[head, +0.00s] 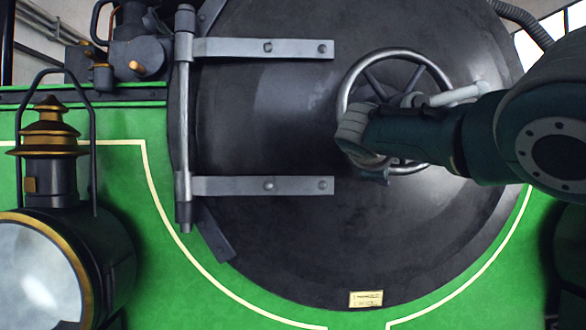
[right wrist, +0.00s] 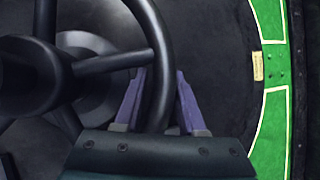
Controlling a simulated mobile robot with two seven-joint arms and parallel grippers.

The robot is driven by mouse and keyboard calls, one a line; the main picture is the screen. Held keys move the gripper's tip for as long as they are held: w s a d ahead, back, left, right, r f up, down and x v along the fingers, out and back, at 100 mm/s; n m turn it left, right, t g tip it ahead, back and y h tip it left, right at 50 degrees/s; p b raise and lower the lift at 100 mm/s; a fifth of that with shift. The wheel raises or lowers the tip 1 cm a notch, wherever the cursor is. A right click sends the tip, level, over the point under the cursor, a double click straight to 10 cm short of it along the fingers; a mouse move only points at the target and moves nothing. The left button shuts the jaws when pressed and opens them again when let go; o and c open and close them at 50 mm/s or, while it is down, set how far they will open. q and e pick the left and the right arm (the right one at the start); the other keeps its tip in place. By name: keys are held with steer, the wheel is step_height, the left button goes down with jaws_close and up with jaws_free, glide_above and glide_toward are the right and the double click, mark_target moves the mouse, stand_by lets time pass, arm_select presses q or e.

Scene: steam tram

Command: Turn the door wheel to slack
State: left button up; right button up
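The door wheel (head: 352,78), a round metal handwheel with spokes, stands at the right of the dark round smokebox door (head: 270,245). My right gripper (head: 366,163) reaches across the wheel from the right and is at the lower left of its rim. In the right wrist view the dark rim (right wrist: 158,60) runs between the two purple fingers (right wrist: 160,95). My forearm hides part of the wheel's lower right in the head view. A pale handle (head: 460,95) sticks out rightward from the hub. My left gripper is not in view.
Two grey hinge straps (head: 250,48) cross the left of the door to a vertical hinge rod (head: 183,130). A lamp (head: 40,275) with a brass top stands at lower left. A small plate (head: 366,299) is at the bottom. The door between straps is clear.

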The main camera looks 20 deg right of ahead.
steer(key=shift+o, duration=1.2)
steer(key=shift+a+r, duration=0.1)
steer(key=shift+a, duration=0.05)
steer(key=shift+a, duration=0.1)
steer(key=shift+v, duration=1.1)
steer(key=b+v, duration=0.4)
steer(key=v, duration=0.3)
steer(key=shift+s+r, duration=0.15)
steer(key=shift+s, duration=0.05)
steer(key=shift+a, duration=0.1)
